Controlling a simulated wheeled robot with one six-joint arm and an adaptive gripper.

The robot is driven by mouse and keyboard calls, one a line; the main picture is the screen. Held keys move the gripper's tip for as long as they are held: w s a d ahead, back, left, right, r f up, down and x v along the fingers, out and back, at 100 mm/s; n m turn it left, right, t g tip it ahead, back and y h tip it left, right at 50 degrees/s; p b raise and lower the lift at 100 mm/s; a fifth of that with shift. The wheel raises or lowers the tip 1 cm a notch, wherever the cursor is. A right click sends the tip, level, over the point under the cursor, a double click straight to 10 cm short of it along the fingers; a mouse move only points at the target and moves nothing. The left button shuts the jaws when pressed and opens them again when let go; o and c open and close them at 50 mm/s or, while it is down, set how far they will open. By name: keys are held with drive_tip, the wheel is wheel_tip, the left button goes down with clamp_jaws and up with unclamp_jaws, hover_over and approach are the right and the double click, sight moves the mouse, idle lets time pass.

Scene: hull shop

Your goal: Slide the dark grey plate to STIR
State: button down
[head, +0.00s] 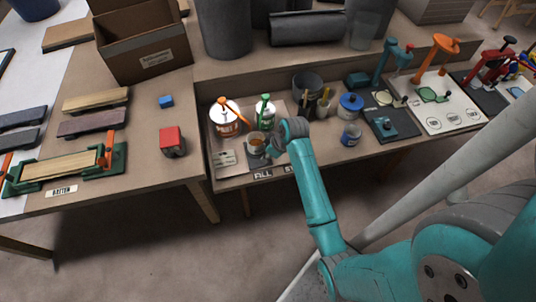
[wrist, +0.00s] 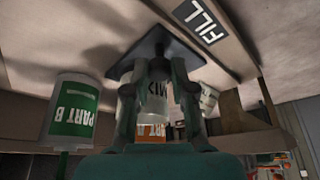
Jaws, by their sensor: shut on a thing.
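The dark grey plate (head: 258,165) lies on the middle bench near its front edge, partly hidden by my arm. In the wrist view, which is upside down, the plate (wrist: 183,47) is a dark square under a clear cup. A FILL label (wrist: 207,22) is on the bench beside the plate.
An orange-marked can (head: 226,122) and a green PART B can (head: 263,112) stand close behind the cup. A blue-lidded tin (head: 350,106) and dark pot (head: 307,84) stand to the right. A red block (head: 172,141) sits on the left table.

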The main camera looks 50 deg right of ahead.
drive_tip(key=s+d, duration=0.2)
drive_tip(key=d, duration=0.1)
drive_tip(key=s+d, duration=0.2)
drive_tip(key=d, duration=0.2)
drive_tip(key=s+d, duration=0.3)
drive_tip(key=shift+d, duration=0.15)
drive_tip(key=c, duration=1)
unclamp_jaws()
drive_tip(key=shift+d, duration=0.1)
drive_tip(key=v, duration=1.2)
drive_tip(key=shift+w, duration=0.1)
